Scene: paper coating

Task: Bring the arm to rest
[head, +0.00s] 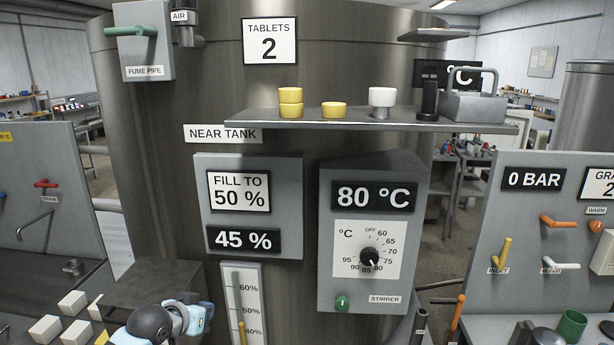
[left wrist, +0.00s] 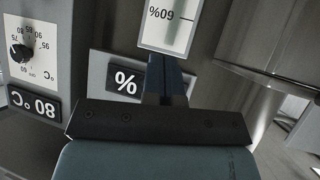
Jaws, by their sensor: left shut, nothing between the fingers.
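My left gripper (left wrist: 165,65) shows in the left wrist view with its dark fingers together and nothing between them. Behind the fingers there is the level gauge (left wrist: 167,20) with its 60% mark, seen upside down. In the head view my left arm (head: 160,322) comes in low at the left, in front of the tank (head: 150,170) and left of the level gauge (head: 242,300); I cannot make out its fingertips there. My right gripper is in neither view.
A shelf (head: 400,124) on the tank holds yellow tablets (head: 334,109), a white-topped piece (head: 382,97) and a metal box (head: 472,105). Below are the 45 % panel (head: 290,175) and the 80 °C stirrer panel (head: 375,290). White blocks (head: 72,303) lie at lower left. A valve panel (head: 520,225) stands right.

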